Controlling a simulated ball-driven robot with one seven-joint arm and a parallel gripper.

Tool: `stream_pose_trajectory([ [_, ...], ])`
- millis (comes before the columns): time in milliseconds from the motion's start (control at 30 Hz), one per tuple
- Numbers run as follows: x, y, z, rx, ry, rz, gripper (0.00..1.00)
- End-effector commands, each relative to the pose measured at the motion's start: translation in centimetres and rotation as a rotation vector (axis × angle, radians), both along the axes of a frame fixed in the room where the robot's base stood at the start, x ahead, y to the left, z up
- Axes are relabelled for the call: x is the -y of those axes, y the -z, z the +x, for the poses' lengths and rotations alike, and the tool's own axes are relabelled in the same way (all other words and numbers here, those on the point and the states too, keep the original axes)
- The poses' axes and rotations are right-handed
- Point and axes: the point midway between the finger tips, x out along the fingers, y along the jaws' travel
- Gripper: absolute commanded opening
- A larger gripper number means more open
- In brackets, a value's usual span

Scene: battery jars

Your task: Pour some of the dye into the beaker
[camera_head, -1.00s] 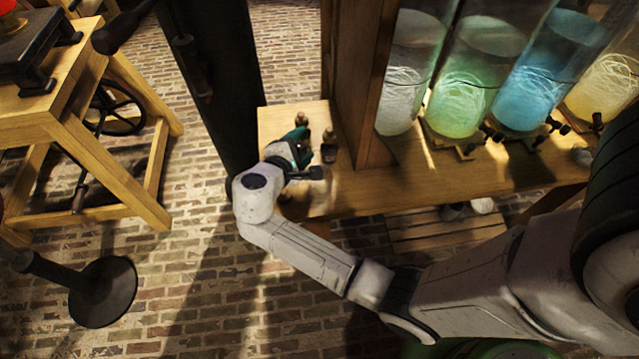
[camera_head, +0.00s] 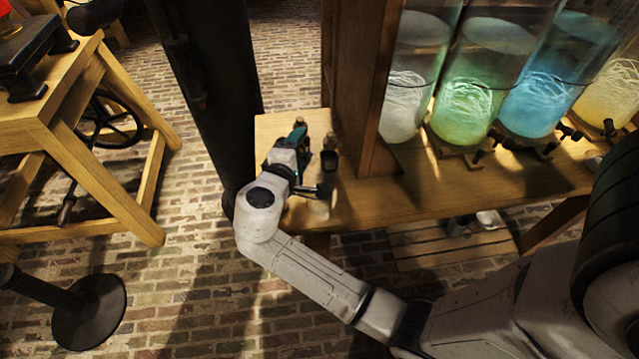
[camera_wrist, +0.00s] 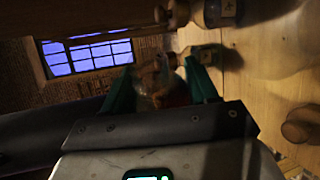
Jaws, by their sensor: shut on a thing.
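My gripper (camera_wrist: 162,82) has its teal fingers shut on a small glass bottle (camera_wrist: 158,92) with a reddish tint, seen dimly in the wrist view. In the head view my gripper (camera_head: 299,136) is over the left end of the wooden bench, and the held bottle is hidden there. A labelled stoppered bottle (camera_wrist: 217,12) and a greenish labelled bottle (camera_wrist: 207,55) stand close by on the wood. A small dark bottle (camera_head: 329,158) is just right of my gripper. A faint clear round shape (camera_wrist: 285,45) may be the beaker; I cannot tell.
A wooden post (camera_head: 355,90) rises just right of the small bottles. Beyond it stand tall glass jars with white, green (camera_head: 463,110), blue (camera_head: 530,105) and yellow contents. A dark column (camera_head: 210,90) is close on the left. A brown round object (camera_wrist: 299,126) is on the bench.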

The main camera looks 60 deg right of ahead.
Motion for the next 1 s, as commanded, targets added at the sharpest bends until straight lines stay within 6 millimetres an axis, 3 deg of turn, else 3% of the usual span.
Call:
stream_pose_trajectory([
  [1000, 0.03, 0.10, 0.35, 0.155, -0.001, -0.022, 0.24],
])
